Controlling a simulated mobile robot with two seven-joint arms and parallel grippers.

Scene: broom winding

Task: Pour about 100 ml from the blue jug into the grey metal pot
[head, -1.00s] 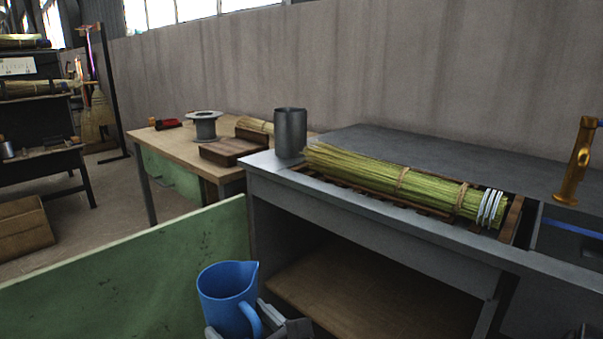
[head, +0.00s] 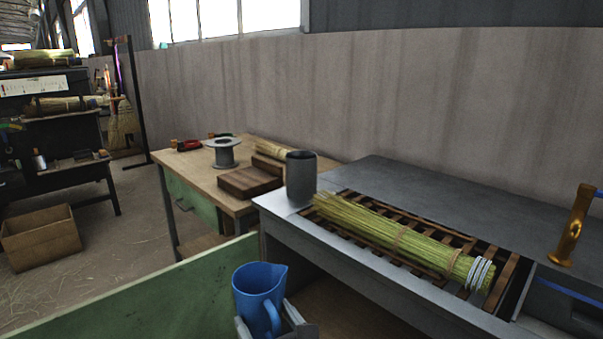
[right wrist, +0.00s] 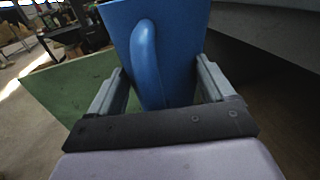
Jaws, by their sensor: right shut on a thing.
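The blue jug (head: 257,290) is upright at the bottom centre of the head view, in front of the grey bench and lower than its top. My right gripper (head: 273,328) is shut on the jug; the right wrist view shows its two fingers (right wrist: 160,88) on either side of the jug (right wrist: 173,60) at the handle. The grey metal pot (head: 301,178) stands upright on the left end of the grey bench, beyond the jug and to its right. The jug is apart from the pot. The contents of both are hidden. My left gripper is out of view.
A wooden rack (head: 506,282) with a straw bundle (head: 405,243) lies right of the pot on the grey bench (head: 345,256). A brass tap (head: 572,232) stands farther right. A green panel (head: 150,292) is left of the jug. A wooden table (head: 195,168) with a spool (head: 224,152) stands behind.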

